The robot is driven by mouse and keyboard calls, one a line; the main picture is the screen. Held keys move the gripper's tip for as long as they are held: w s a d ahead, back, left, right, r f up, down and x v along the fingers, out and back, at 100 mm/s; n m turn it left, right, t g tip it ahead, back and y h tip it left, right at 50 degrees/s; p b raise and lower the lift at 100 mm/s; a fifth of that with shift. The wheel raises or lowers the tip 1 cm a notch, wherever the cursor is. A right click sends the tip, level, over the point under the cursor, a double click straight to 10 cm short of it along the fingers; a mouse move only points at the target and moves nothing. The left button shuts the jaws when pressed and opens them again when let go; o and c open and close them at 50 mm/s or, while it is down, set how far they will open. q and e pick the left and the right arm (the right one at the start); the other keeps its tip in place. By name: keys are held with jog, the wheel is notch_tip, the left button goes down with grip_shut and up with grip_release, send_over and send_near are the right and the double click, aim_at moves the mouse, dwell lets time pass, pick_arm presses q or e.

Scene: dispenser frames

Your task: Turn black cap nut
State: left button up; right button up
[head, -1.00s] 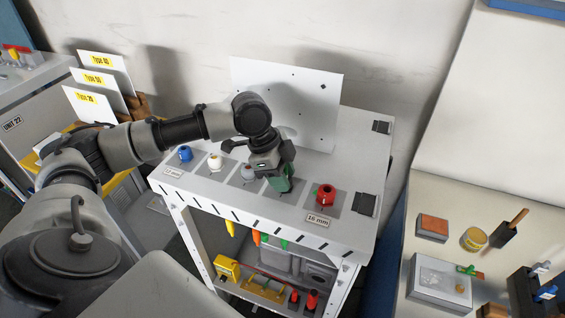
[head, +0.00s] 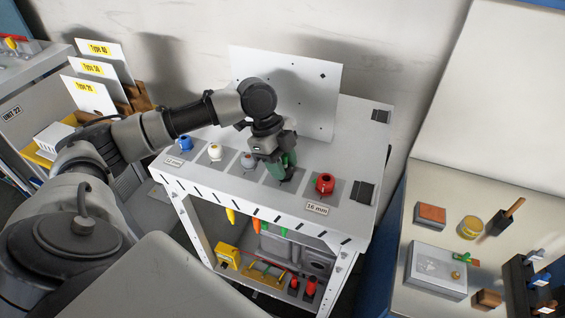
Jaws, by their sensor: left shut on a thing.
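My left gripper (head: 283,172) reaches down onto the dispenser table (head: 345,135), over the position between the grey nut and the red nut. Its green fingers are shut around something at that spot. The black cap nut is not clearly visible; the fingers hide what stands there. My right gripper is not in view.
A blue nut (head: 185,143), a white nut (head: 215,152) and a grey nut (head: 248,160) stand left of the gripper. A red nut (head: 325,184) stands close on its right. A white upright panel (head: 315,85) rises behind.

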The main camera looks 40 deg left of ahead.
pick_arm(q)
jog(key=o, duration=0.9)
jog(key=shift+a+r, duration=0.15)
jog(key=shift+r, duration=0.15)
jog(key=b+v, duration=0.3)
jog(key=v, duration=0.7)
jog(key=shift+r, duration=0.1)
